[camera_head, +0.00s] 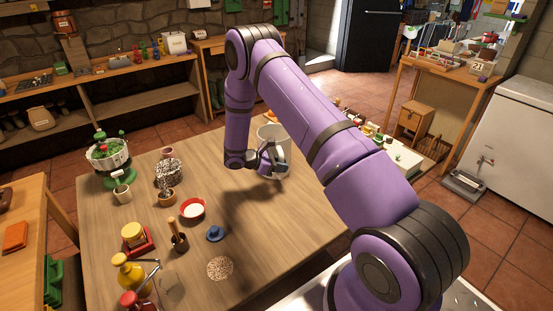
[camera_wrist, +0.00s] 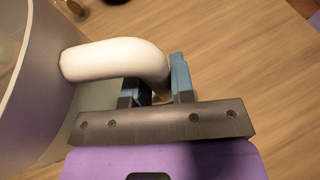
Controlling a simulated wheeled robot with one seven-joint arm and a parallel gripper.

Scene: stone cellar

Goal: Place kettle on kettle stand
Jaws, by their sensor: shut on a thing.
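The kettle has a translucent grey body (camera_wrist: 25,75) and a thick white handle (camera_wrist: 110,60) in the wrist view. My gripper (camera_wrist: 155,85) is shut on the handle, with a blue-tipped finger at its end. In the head view my gripper (camera_head: 272,165) is above the far right part of the table, and the pale kettle body (camera_head: 270,131) shows partly behind it. Whether the kettle touches the table is unclear. A flat, round, speckled mat (camera_head: 220,268) lies near the table's front, which may be the kettle stand; it is bare.
On the wooden table (camera_head: 285,225) stand a small blue item (camera_head: 216,233), a red bowl (camera_head: 192,209), a wooden-handled pot (camera_head: 179,238) and a yellow bottle (camera_head: 128,272). The table's right part is mostly clear.

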